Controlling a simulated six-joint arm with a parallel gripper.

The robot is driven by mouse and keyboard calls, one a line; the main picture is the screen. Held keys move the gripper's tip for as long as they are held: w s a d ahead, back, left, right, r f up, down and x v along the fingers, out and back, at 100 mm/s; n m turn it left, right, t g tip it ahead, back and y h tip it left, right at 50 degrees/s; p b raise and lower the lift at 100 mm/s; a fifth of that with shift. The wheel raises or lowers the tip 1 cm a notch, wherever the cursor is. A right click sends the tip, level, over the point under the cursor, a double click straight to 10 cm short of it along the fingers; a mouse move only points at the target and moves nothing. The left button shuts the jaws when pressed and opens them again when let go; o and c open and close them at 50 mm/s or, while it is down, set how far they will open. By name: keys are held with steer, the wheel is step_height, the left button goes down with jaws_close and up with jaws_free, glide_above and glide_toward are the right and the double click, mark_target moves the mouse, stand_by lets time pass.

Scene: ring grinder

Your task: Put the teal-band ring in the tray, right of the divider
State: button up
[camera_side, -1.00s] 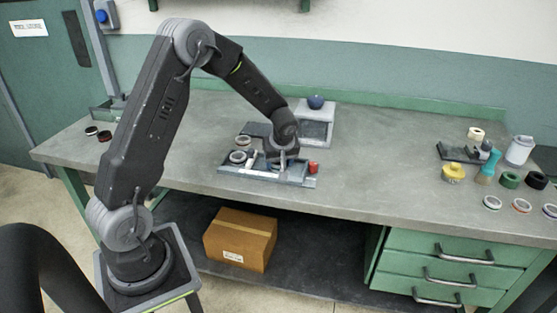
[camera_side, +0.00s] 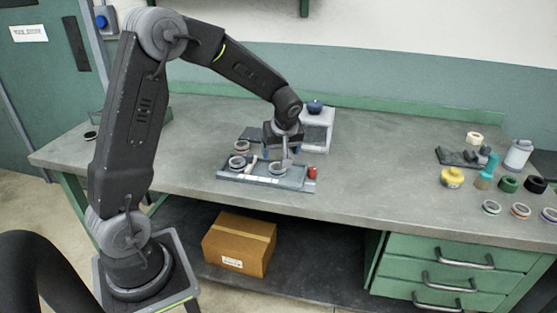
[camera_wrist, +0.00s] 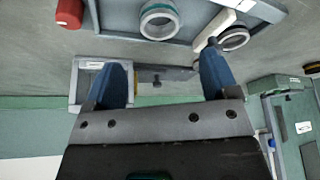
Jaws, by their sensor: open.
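The tray (camera_side: 230,177) lies on the bench, with a pale divider (camera_side: 251,164) across it, which also shows in the wrist view (camera_wrist: 213,29). A ring (camera_side: 277,172) with what looks like a teal band sits flat in the tray, right of the divider in the side view; it also shows in the wrist view (camera_wrist: 160,36). Another ring (camera_side: 237,165) sits left of the divider.
A red object (camera_side: 312,172) stands at the tray's right end. Several rings, a yellow pot (camera_side: 452,177) and a bottle (camera_side: 519,151) stand far right. The bench between is clear.

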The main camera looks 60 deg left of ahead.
steer(key=s+d+r+m+t+h, duration=0.2)
steer(key=s+d+r+m, duration=0.5)
steer(key=s+d+r, duration=0.45)
steer(key=s+d+r+m+t+h, duration=0.1)
steer(key=s+d+m+t+h, duration=0.1)
steer(key=s+d+m, duration=0.5)
steer(key=s, duration=0.3)
steer(key=shift+d+r+m, duration=0.25)
steer(key=shift+d+m, duration=0.05)
